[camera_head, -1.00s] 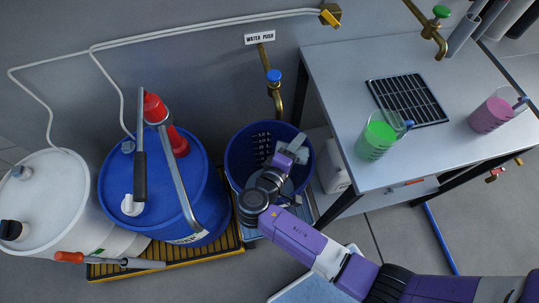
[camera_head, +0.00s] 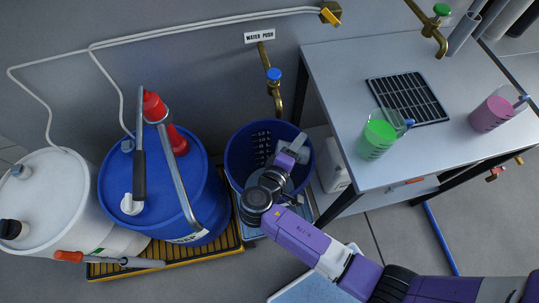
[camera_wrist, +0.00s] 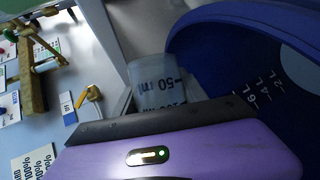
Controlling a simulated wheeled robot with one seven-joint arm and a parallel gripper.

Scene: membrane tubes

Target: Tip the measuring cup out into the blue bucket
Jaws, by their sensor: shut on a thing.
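My gripper (camera_head: 292,152) reaches over and into the bucket's mouth from the front. It is shut on a clear measuring cup (camera_wrist: 155,85) with millilitre marks, seen beside the bucket's wall in the wrist view. My purple gripper body hides the cup's lower part there. The cup's contents and exact tilt cannot be told. In the head view the cup is mostly hidden by my gripper.
A table (camera_head: 340,80) on the right holds a green-filled cup (camera_head: 377,138), a pink-filled cup (camera_head: 490,115) and a black drain grate (camera_head: 405,98). A brass tap (camera_head: 274,90) is above the bucket. A blue drum (camera_head: 165,190) stands close left, with a white drum (camera_head: 55,205) beyond.

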